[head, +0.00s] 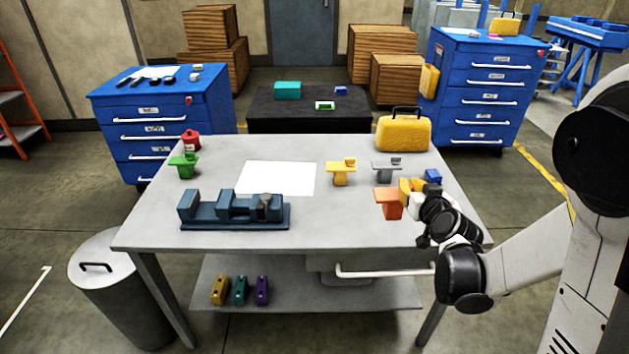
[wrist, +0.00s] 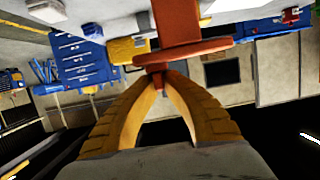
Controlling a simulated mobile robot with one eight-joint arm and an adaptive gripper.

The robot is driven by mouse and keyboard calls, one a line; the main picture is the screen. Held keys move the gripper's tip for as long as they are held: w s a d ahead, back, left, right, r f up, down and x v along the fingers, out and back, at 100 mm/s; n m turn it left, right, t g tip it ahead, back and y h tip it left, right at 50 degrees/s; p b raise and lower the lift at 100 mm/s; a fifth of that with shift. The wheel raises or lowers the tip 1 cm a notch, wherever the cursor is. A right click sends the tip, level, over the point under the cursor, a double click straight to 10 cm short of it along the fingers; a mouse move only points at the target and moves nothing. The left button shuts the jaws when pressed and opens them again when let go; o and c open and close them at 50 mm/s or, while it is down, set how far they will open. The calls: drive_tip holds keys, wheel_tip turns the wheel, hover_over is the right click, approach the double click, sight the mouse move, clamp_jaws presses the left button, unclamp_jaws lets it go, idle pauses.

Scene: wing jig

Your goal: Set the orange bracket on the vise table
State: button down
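The orange bracket (head: 390,206) is at the right part of the grey table with the vise (head: 325,222). In the wrist view the orange bracket (wrist: 178,28) is at the fingertips, its flat plate crossing just beyond them. My gripper (head: 407,190) comes in from the right. In the wrist view the yellow fingers of my gripper (wrist: 158,76) close together on a small tab of the bracket. I cannot tell whether the bracket's foot touches the tabletop. The dark blue vise (head: 235,209) sits at the table's front left.
A yellow bracket (head: 341,173), a grey bracket (head: 387,167) and a blue part (head: 433,176) are near the orange one. The front middle is clear.

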drive_tip(key=w+a+f+b, duration=0.5)
drive_tip(key=w+f+b, duration=0.2)
drive_tip(key=w+f, duration=0.4)
drive_tip(key=shift+f, duration=0.2)
drive_tip(key=shift+a, duration=0.1)
drive_tip(key=c, duration=1.6)
unclamp_jaws()
drive_tip(key=shift+f, duration=0.1)
